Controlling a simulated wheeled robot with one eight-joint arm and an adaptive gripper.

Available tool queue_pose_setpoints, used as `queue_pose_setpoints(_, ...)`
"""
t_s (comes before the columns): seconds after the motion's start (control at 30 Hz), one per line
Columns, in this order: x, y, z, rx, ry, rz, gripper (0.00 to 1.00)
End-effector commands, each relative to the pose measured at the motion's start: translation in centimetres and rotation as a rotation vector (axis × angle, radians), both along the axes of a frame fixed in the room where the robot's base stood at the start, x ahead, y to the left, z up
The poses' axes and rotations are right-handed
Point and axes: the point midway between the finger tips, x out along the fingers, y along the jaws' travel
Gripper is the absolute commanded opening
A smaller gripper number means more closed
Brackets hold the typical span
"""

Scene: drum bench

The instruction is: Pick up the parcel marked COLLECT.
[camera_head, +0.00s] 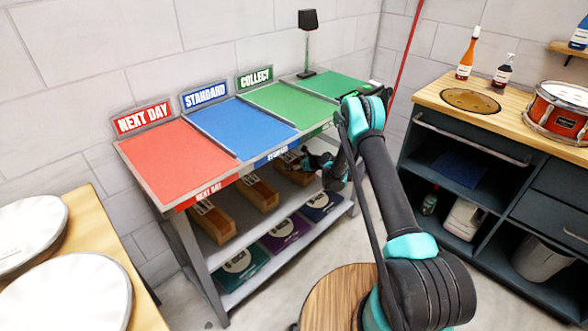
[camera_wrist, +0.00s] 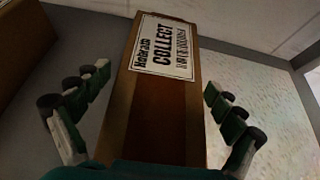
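The parcel marked COLLECT (camera_wrist: 157,108) is a long brown box with a white label reading COLLECT at its far end. It fills the middle of the wrist view. In the head view a brown parcel (camera_head: 292,170) at the right end of the upper shelf is partly hidden by my gripper (camera_head: 318,160). In the wrist view my gripper (camera_wrist: 155,125) is open, with one finger on each side of the parcel and gaps between the fingers and its sides. The near end of the parcel is hidden by my gripper.
The shelf (camera_head: 235,228) is under a bench top with red, blue and green panels. Other brown parcels (camera_head: 213,220) (camera_head: 258,192) stand to the left. Boxes (camera_head: 285,235) lie on the lower shelf. A round wooden stool (camera_head: 335,295) stands in front.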

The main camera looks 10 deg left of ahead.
Motion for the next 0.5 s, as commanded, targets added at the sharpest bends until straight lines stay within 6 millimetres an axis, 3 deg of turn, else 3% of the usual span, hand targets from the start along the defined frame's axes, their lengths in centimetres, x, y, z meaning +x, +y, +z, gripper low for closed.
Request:
queue_pose_setpoints(0.07, -0.01, -0.01, 0.00, 0.000, 0.000, 0.000, 0.79)
queue_pose_setpoints(0.5, 0.00, -0.02, 0.02, 0.000, 0.000, 0.000, 0.24)
